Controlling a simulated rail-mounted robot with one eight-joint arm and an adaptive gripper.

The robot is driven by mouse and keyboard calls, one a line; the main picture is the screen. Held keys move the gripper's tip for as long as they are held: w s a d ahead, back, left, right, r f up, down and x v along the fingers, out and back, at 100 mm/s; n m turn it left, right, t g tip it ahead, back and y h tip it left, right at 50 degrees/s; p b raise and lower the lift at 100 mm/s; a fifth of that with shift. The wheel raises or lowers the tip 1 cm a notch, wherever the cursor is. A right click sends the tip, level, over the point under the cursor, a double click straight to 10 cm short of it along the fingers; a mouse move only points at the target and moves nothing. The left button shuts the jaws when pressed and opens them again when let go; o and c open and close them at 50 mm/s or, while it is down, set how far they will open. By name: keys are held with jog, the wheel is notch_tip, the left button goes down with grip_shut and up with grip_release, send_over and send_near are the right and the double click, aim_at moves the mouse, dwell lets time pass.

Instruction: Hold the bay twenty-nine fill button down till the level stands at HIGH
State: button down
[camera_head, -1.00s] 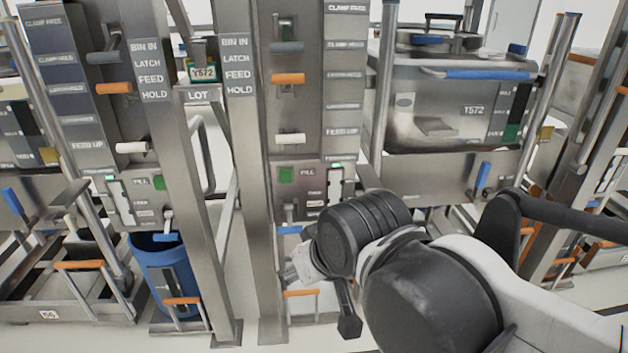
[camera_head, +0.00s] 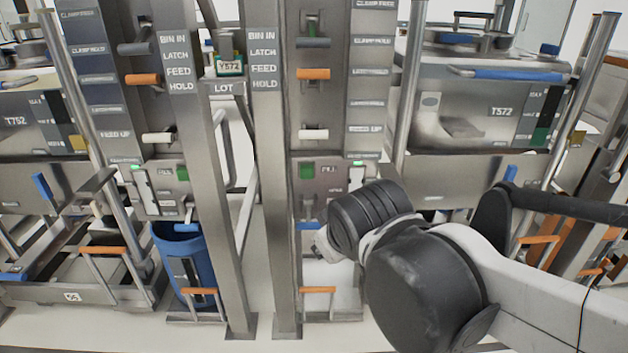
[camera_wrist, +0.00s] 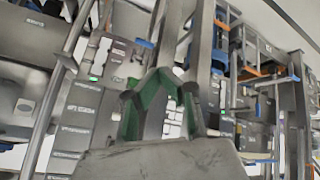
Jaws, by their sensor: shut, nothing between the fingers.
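Two panels with green fill buttons show in the head view. One green button (camera_head: 307,172) is on the middle column, with a lit level gauge (camera_head: 357,177) to its right, partly hidden by my arm. The other green button (camera_head: 182,173) is on the left column, beside a white-striped level gauge (camera_head: 147,190). I cannot read a bay number on either, nor the gauge levels. My gripper is mostly hidden behind my wrist in the head view. In the wrist view my gripper (camera_wrist: 163,76) shows green-lined fingers, shut and empty, apart from any button.
A blue bin (camera_head: 180,255) stands under the left panel. Orange (camera_head: 313,74) and white (camera_head: 314,134) handles stick out of the middle column. A steel upright (camera_head: 268,200) stands left of the middle panel. A steel bin marked T572 (camera_head: 470,110) is at the right.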

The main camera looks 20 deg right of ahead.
jog(key=w+d+f+n+t+h+b, duration=0.1)
jog(key=w+d+n+t+h, duration=0.2)
jog(key=w+n, duration=0.4)
jog(key=w+d+f+n+t+h+b, duration=0.1)
jog(key=w+d+n+h+b, duration=0.1)
jog(key=w+d+n, duration=0.55)
jog(key=w+a+f+n+t+b, duration=0.2)
jog(key=w+f+n+t, duration=0.2)
jog(key=w+f+n, duration=0.5)
jog(key=shift+w+n+t, duration=0.4)
jog(key=shift+w+n, duration=0.85)
jog(key=shift+n, duration=1.4)
jog(key=shift+d, duration=0.1)
jog(key=p, duration=0.2)
send_near(311, 174)
jog(key=x, duration=0.6)
jog(key=shift+w+f, duration=0.1)
jog(key=shift+w, duration=0.15)
jog(key=shift+w+d, duration=0.25)
jog(key=shift+w, duration=0.25)
